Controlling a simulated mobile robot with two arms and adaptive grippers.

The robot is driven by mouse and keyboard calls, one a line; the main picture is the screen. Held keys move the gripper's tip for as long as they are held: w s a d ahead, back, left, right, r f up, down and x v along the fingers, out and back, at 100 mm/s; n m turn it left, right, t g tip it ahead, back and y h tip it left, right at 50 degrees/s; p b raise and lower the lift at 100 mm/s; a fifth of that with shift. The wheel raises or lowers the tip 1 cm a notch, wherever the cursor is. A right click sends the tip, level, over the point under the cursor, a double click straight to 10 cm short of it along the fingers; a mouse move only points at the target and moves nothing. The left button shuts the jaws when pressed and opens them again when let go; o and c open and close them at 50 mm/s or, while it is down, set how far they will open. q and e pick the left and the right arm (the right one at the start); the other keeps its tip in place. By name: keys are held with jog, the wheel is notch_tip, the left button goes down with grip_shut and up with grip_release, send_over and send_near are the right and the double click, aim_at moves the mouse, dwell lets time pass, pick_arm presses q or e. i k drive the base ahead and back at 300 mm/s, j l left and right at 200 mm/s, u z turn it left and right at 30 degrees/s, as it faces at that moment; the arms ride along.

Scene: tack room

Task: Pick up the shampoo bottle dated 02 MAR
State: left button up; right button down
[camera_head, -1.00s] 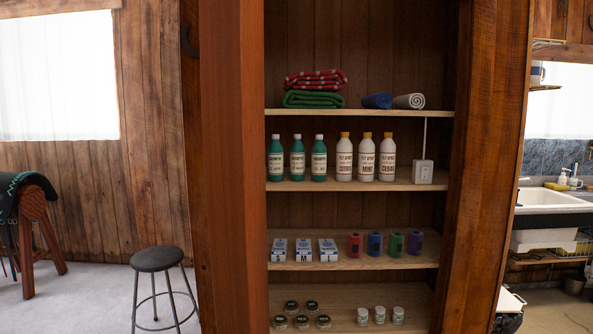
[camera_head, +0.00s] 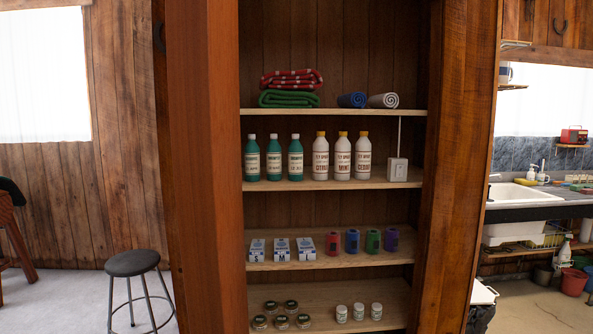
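Three green bottles with white caps and cream labels stand upright in a row on the second shelf from the top: the left one (camera_head: 252,158), the middle one (camera_head: 274,158) and the right one (camera_head: 295,158). Their labels look like shampoo labels, but the dates are too small to read, so I cannot tell which is 02 MAR. Three white bottles with yellow caps stand to their right, labelled as fly spray: (camera_head: 320,157) is the leftmost white bottle. Neither of my grippers is in view.
The bottle shelf (camera_head: 270,184) has a white box (camera_head: 397,169) at its right end. Folded blankets (camera_head: 290,99) lie above; small boxes (camera_head: 282,249), coloured rolls and jars stand below. A wooden post (camera_head: 200,180) borders the shelves at left. A stool (camera_head: 132,263) stands left; a sink (camera_head: 512,192) is right.

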aim_at(273, 153)
jog(key=i+l, duration=0.1)
jog(key=l, duration=0.45)
jog(key=i+l, duration=0.25)
jog(key=l, duration=0.15)
jog(key=i+l, duration=0.25)
jog(key=i+l+u, duration=0.1)
jog(key=i+l, duration=0.15)
jog(key=l, duration=0.25)
jog(key=i+l, duration=0.2)
jog(key=l, duration=0.2)
